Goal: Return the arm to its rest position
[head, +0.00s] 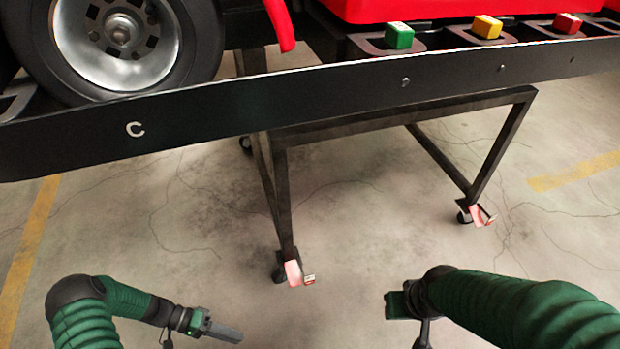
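My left arm comes in at the lower left, bent at a dark joint, and my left gripper (224,332) points right over the floor. Its dark fingers show side-on, so I cannot tell whether they are apart. No object shows at it. My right arm comes in from the lower right. Its end with my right gripper (402,304) is seen foreshortened, and its fingers cannot be made out. Both hands are low, in front of the kart stand (330,103) and apart from it.
The stand's black side rail crosses the view, above dark legs with castors. A kart wheel (120,35) is at the upper left. A green block (399,37), a yellow block (487,27) and a red block (566,23) sit in holders behind the rail. Floor between my arms is clear.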

